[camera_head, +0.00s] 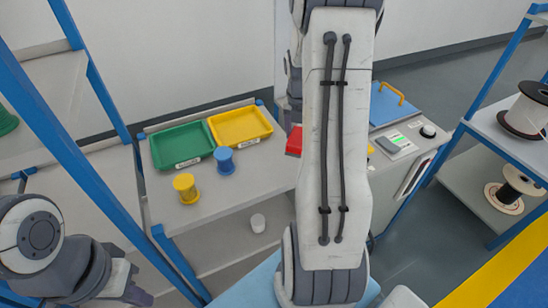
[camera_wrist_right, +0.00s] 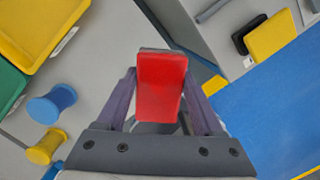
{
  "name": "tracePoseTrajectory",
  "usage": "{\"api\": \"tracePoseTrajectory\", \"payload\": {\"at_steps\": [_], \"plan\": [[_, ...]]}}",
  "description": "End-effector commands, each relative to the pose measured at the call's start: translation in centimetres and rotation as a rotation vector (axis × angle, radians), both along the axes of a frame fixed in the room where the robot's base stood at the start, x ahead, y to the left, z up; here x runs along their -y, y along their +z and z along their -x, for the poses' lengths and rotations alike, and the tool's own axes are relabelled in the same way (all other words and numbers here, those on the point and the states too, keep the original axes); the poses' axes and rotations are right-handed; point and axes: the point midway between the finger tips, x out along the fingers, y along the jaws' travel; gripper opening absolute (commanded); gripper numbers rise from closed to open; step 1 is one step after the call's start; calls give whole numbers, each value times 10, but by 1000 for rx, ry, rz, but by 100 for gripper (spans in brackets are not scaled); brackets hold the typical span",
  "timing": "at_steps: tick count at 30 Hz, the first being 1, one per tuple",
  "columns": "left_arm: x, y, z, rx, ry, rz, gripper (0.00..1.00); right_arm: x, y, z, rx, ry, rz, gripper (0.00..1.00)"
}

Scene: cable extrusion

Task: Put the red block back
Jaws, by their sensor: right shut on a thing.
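The red block (camera_wrist_right: 161,85) sits between the two fingers of my right gripper (camera_wrist_right: 160,100), which is shut on it. In the head view the red block (camera_head: 294,140) shows at the right end of the grey table, partly covered by my right arm. My right fingers are hidden there. I cannot tell whether the block touches the surface below. My left gripper (camera_head: 138,296) is at the lower left corner of the head view, away from the table; its fingers are cut off or unclear.
A green tray (camera_head: 181,145) and a yellow tray (camera_head: 240,125) stand at the table's back. A yellow spool (camera_head: 186,188) and a blue spool (camera_head: 224,160) stand before them. A machine with a blue lid (camera_head: 388,105) is to the right. Shelves with cable reels (camera_head: 527,110) stand far right.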

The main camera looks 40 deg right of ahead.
Motion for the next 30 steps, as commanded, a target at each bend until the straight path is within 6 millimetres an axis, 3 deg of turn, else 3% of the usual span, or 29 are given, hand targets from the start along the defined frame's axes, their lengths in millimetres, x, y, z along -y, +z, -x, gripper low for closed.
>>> {"api": "tracePoseTrajectory", "payload": {"at_steps": [3,10,14,21,29,30], "plan": [[0,0,0,0,0,0,0,-24,-18,-19,-4,7,-3,0],[0,0,0,0,0,0,0,-52,-40,-43,-2,2,-1,0],[0,-1,0,0,0,0,0,-57,-46,-46,-2,-1,-1,0],[0,-3,0,0,0,0,0,-57,-80,-46,-4,-2,-2,0],[0,-3,0,0,0,0,0,-56,-84,-46,0,-3,-1,0],[0,-3,0,0,0,0,0,-56,-84,-46,-1,-3,-1,76]]}}
